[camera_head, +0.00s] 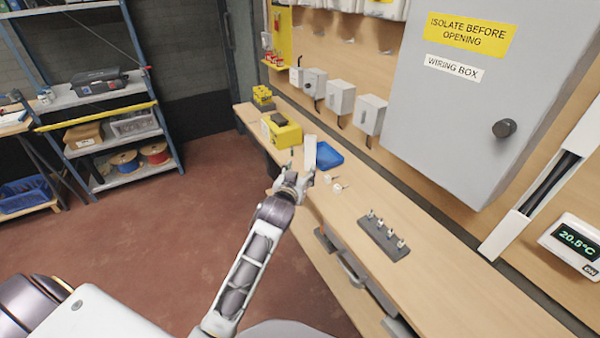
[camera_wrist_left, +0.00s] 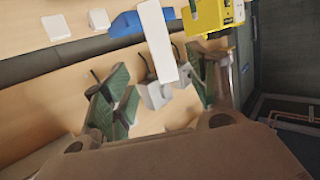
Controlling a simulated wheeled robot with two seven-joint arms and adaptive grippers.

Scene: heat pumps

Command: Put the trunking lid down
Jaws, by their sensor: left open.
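The trunking lid appears to be the white flat strip (camera_head: 310,153) at the far part of the bench, beside the blue tray. It also shows in the left wrist view (camera_wrist_left: 157,42), where its near end lies between my fingers in the picture. My left gripper (camera_head: 299,174) is open at the near end of the strip; its green-padded fingers stand apart in the left wrist view (camera_wrist_left: 160,92). I see no finger closed on the strip. I cannot tell whether the strip rests fully on the bench. My right gripper is not in view.
The wooden bench (camera_head: 345,205) holds a yellow box (camera_head: 286,134), a blue tray (camera_head: 328,156), small white pieces and a dark block with pegs (camera_head: 383,238). A grey wiring box (camera_head: 465,105) overhangs it. Open trunking with black cables (camera_head: 545,185) is at right.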

